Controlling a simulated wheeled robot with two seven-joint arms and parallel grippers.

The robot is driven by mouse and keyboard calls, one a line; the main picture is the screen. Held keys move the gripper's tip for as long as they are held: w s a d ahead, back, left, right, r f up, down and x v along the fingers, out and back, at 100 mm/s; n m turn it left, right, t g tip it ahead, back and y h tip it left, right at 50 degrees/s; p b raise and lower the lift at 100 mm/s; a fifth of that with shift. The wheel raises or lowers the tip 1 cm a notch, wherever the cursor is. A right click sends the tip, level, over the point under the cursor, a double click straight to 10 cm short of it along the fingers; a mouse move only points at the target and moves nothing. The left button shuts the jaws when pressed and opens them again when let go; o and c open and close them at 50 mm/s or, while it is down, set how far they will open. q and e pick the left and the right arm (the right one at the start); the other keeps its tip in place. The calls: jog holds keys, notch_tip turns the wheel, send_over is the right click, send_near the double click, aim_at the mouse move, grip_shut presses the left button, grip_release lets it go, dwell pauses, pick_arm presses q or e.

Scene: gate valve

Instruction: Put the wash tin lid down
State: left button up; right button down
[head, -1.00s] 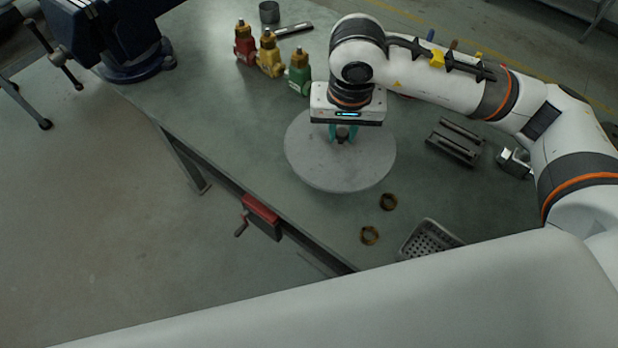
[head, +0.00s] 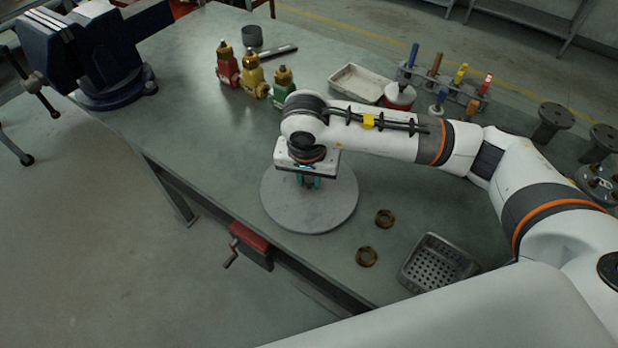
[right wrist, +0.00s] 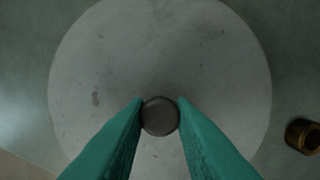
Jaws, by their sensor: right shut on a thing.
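The wash tin lid is a wide flat grey disc (head: 325,213) with a small dark round knob (right wrist: 160,116). My right gripper (head: 308,182) is above the lid's middle, its teal fingers shut on the knob. In the right wrist view the two fingertips (right wrist: 161,102) press the knob from both sides, and the disc (right wrist: 160,50) lies flat beneath. The lid is level, over the bench near its front edge; I cannot tell whether it touches the bench top. My left gripper is not in view.
Red, yellow and green valves (head: 254,80) stand behind. A blue vise (head: 105,60) is at left. A pale tray (head: 360,83) lies farther back.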

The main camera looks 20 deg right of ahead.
aim_at(307, 196)
jog(key=shift+f, duration=0.5)
jog(key=shift+f, duration=0.15)
jog(key=c, duration=1.2)
grip_release()
jog(key=shift+c, duration=0.2)
notch_tip(307, 196, up, 12)
jog(key=s+b, duration=0.1)
jog(key=shift+s+a, duration=0.3)
jog(key=shift+a, duration=0.15)
